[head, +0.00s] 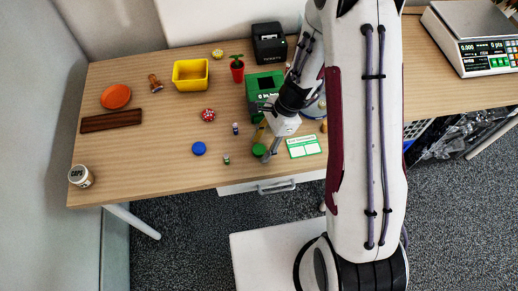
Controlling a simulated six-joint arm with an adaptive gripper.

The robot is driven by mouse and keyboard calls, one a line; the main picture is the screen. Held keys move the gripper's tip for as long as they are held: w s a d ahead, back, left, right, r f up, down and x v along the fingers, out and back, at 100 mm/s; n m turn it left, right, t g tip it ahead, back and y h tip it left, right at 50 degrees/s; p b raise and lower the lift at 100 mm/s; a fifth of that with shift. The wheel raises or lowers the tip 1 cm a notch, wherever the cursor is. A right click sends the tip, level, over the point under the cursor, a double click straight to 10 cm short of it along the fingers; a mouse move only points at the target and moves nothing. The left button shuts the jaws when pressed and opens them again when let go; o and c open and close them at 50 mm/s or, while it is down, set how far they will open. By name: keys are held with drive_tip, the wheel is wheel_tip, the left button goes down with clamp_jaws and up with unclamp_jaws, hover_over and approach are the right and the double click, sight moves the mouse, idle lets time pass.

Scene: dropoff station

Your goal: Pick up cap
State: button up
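A green round cap (258,150) lies on the table near the front edge. My gripper (266,156) points down just right of it, with a grey finger close beside the cap; I cannot tell if they touch. The finger opening is too small and partly hidden to judge. A blue round cap (199,148) lies apart to the left. A red and white spotted round piece (208,115) lies behind the blue one. A white jar marked CAPS (80,176) stands at the table's front left corner.
Two small figures (235,128) (227,159) stand near the caps. A green box (264,84), green-white card (303,146), potted plant (237,68), yellow bin (190,73) and black ticket printer (269,43) surround them.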

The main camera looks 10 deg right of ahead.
sight(262, 148)
drive_tip(key=c, duration=0.5)
drive_tip(key=shift+o, duration=0.2)
drive_tip(key=shift+r, duration=0.2)
wheel_tip(262, 148, up, 10)
drive_tip(key=shift+f, duration=0.2)
idle(0.4)
idle(0.4)
